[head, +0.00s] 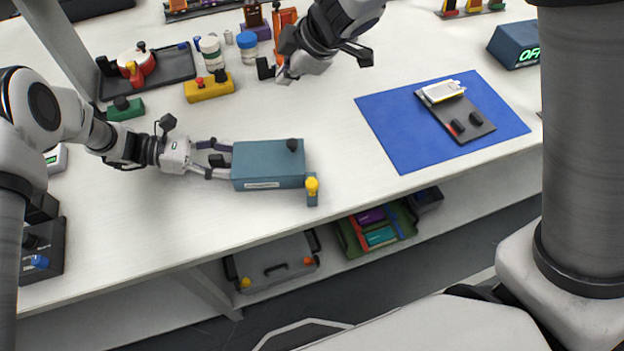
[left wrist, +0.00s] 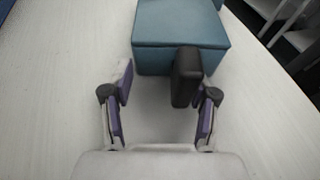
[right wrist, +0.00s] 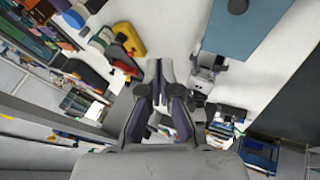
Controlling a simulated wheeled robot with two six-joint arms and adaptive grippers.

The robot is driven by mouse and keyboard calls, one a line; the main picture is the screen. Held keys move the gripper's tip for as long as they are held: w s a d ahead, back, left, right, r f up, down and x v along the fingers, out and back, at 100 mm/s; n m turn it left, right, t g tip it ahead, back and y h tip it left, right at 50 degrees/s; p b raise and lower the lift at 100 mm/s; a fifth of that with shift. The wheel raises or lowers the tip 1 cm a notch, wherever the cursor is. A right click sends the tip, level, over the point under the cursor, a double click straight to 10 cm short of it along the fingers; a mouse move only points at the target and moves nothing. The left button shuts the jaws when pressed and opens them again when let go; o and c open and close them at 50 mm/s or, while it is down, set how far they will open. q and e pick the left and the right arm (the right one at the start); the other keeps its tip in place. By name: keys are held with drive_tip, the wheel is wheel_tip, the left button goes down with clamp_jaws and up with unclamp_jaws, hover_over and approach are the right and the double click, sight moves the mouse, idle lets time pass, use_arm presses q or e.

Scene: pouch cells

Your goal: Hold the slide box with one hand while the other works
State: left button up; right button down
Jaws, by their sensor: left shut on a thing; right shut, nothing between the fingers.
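The slide box (head: 268,158) is a teal closed box lying on the white table, left of the blue mat. A black knob sits on its top, and a yellow knob (head: 312,186) stands on a narrow teal piece at its right end. In the left wrist view the box (left wrist: 180,25) fills the top middle, with a black block between the fingers. My right gripper (head: 284,76) is shut and empty above the table, behind the box. The box also shows in the right wrist view (right wrist: 245,30).
A blue mat (head: 385,125) at the right bears a dark tray (head: 445,118) with a silver pouch. A yellow block (head: 209,88), jars and a dark tray (head: 175,78) with a red-rimmed dish stand behind the box. The table's front edge is near; table between box and mat is clear.

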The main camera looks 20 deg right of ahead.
drive_tip(key=s+a+f+n+g+y, duration=0.15)
drive_tip(key=s+n+g, duration=0.3)
drive_tip(key=s, duration=0.55)
drive_tip(key=n+g+h, duration=0.1)
drive_tip(key=n+g, duration=0.3)
hover_over(312, 184)
drive_tip(key=s, duration=0.3)
drive_tip(key=f, duration=0.1)
drive_tip(key=shift+t, duration=0.25)
drive_tip(key=f, duration=0.9)
drive_tip(key=shift+w+a+f, duration=0.1)
drive_tip(key=shift+a, duration=0.15)
drive_tip(key=shift+w, duration=0.15)
drive_tip(key=shift+w+d, duration=0.25)
drive_tip(key=shift+w, duration=0.45)
drive_tip(key=shift+w+d, duration=0.2)
drive_tip(key=shift+w, duration=0.45)
wheel_tip(312, 184, up, 6)
drive_tip(key=s, duration=0.1)
drive_tip(key=shift+s+a, duration=0.25)
use_arm(q)
drive_tip(key=o, duration=0.9)
